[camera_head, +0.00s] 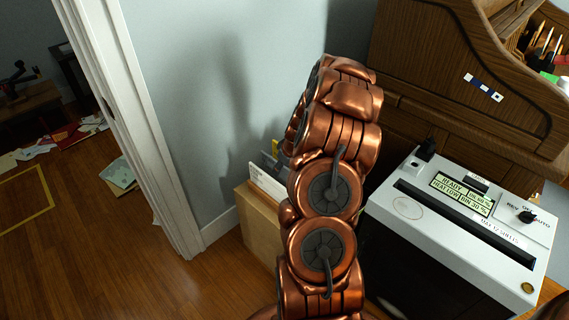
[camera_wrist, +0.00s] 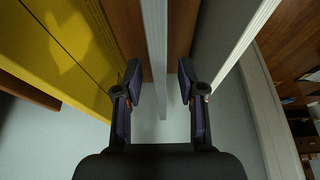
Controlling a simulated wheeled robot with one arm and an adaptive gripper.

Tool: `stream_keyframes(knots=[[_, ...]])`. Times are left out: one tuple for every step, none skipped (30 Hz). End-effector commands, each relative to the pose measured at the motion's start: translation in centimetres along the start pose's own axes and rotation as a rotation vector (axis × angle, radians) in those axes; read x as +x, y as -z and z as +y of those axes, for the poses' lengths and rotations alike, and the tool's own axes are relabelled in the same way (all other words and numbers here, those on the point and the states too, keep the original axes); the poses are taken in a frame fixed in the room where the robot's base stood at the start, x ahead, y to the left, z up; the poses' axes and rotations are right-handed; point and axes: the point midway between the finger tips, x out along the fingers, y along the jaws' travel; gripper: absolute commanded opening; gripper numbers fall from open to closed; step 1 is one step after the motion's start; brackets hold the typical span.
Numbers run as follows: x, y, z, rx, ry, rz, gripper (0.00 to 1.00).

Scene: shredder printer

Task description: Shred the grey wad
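In the wrist view, a thin pale grey upright slab (camera_wrist: 155,50), seen edge-on, stands between my two fingers; it looks like the grey wad. My gripper (camera_wrist: 159,82) is open, with one finger on each side of the slab and a visible gap on both sides. In the head view my copper arm reaches toward a wooden box and hides much of it; I cannot make out the gripper clearly there. The white shredder (camera_head: 460,215) stands at the right, with a long dark slot in its top and a lit display (camera_head: 462,192) reading READY.
The light wooden box (camera_head: 262,232) holds upright papers, with a white printed one (camera_head: 268,184) at its front. In the wrist view a yellow panel (camera_wrist: 60,60) is left of the slab and a pale one (camera_wrist: 240,40) right. A wooden roll-top desk (camera_head: 440,95) stands behind the shredder.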

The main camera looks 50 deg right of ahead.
Motion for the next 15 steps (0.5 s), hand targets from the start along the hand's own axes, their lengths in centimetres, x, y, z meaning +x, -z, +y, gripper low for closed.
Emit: stream_keyframes(knots=[[0.7,-0.1,-0.1,0.001,0.002,-0.002,0.4],[1.0,-0.1,-0.1,0.0,0.002,-0.002,0.4],[1.4,-0.1,-0.1,0.0,0.003,-0.002,0.4],[1.6,-0.1,-0.1,-0.001,0.003,-0.002,0.4],[1.7,-0.1,-0.1,-0.001,0.002,-0.002,0.4],[1.9,-0.1,-0.1,-0.001,0.002,-0.002,0.4],[1.9,-0.1,-0.1,-0.001,0.002,-0.002,0.4],[2.0,-0.1,-0.1,-0.001,0.002,-0.002,0.4],[2.0,0.0,-0.1,-0.001,0.002,-0.001,0.4],[2.0,0.0,-0.1,-0.001,0.002,-0.001,0.4],[2.0,0.0,-0.1,-0.001,0.002,-0.001,0.4],[2.0,0.0,-0.1,-0.001,0.002,-0.001,0.4],[2.0,0.0,-0.1,-0.001,0.002,-0.001,0.4],[2.0,0.0,-0.1,-0.001,0.002,-0.001,0.4],[2.0,0.0,-0.1,-0.001,0.002,-0.001,0.39]])
